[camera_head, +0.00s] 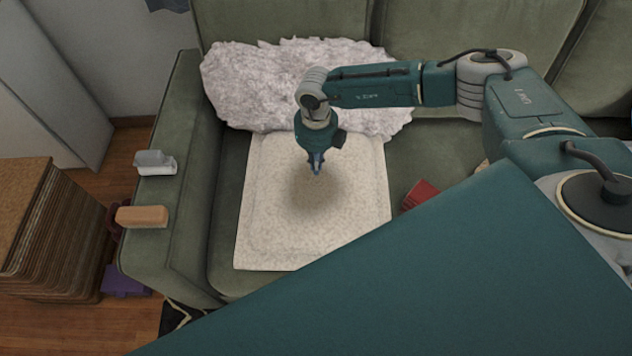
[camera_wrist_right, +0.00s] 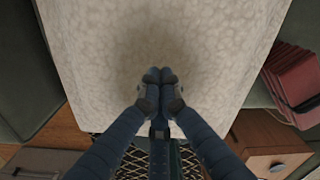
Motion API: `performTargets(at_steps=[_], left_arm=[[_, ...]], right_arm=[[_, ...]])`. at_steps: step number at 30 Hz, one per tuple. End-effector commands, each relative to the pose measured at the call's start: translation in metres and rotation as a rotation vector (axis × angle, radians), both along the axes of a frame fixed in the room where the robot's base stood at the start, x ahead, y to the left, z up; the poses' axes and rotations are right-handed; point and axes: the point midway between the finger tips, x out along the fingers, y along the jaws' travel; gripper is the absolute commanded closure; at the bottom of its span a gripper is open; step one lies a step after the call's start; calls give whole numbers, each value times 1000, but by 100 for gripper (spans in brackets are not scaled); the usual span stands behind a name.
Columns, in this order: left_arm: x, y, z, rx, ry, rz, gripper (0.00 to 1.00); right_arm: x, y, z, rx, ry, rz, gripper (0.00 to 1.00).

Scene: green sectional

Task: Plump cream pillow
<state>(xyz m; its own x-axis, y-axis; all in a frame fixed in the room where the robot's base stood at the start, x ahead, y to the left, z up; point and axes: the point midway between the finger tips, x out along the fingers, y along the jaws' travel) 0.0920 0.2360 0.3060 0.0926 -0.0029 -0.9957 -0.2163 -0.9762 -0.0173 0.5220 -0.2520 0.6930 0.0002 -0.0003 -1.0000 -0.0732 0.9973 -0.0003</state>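The cream pillow (camera_head: 262,220) lies flat on the left seat of the green sofa, and it fills much of the right wrist view (camera_wrist_right: 110,40). My right gripper (camera_head: 316,170) points down over the pillow's middle. In the right wrist view its two fingertips (camera_wrist_right: 160,76) are together with nothing seen between them. A dark shade lies on the pillow around the gripper; whether the tips touch the cloth I cannot tell. My left gripper is not in view.
A white fluffy throw (camera_head: 250,85) is heaped behind the pillow. A red item (camera_head: 421,195) lies on the seat to its right. The left armrest holds a grey-white object (camera_head: 155,163) and a tan block (camera_head: 142,216). A wooden stack (camera_head: 60,230) stands left of the sofa.

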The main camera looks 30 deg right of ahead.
Motion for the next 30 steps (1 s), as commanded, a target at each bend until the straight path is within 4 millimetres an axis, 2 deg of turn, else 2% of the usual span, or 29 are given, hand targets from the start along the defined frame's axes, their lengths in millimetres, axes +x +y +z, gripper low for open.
performTargets(at_steps=[15, 30], left_arm=[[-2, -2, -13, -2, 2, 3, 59], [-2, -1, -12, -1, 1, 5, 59]], right_arm=[[0, 0, -17, 0, 0, 0, 100], [0, 0, -18, 1, 1, 0, 100]])
